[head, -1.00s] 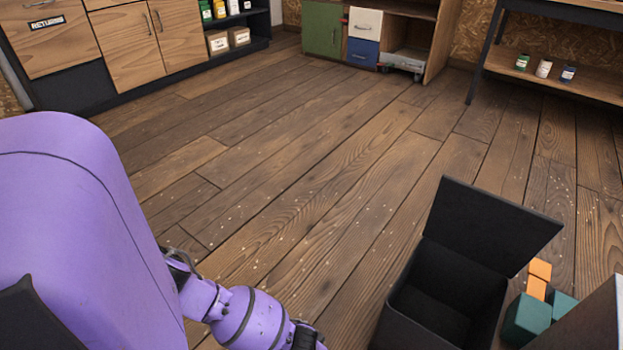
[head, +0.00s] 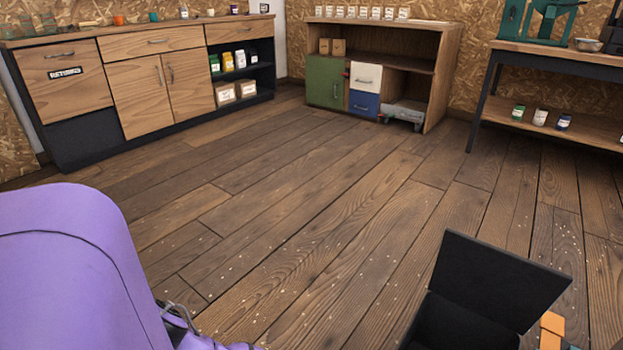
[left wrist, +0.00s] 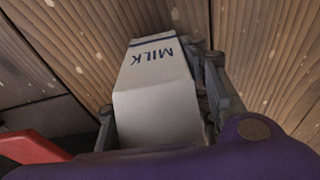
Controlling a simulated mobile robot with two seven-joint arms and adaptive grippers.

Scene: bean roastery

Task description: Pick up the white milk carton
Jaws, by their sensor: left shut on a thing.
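The white milk carton (left wrist: 158,90) shows in the left wrist view, with a dark blue stripe and the word MILK on it. My left gripper (left wrist: 160,95) is shut on it, with a grey finger on each side of the carton. Wood planks show behind the carton; I cannot tell its height above them. My right gripper is in neither view.
An open black box (head: 447,325) with a raised lid stands on the floor at the lower right, with orange blocks (head: 551,330) beside it. Cabinets (head: 165,85) line the back left, a shelf unit (head: 440,75) the back, a workbench (head: 560,62) the right. The middle floor is clear.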

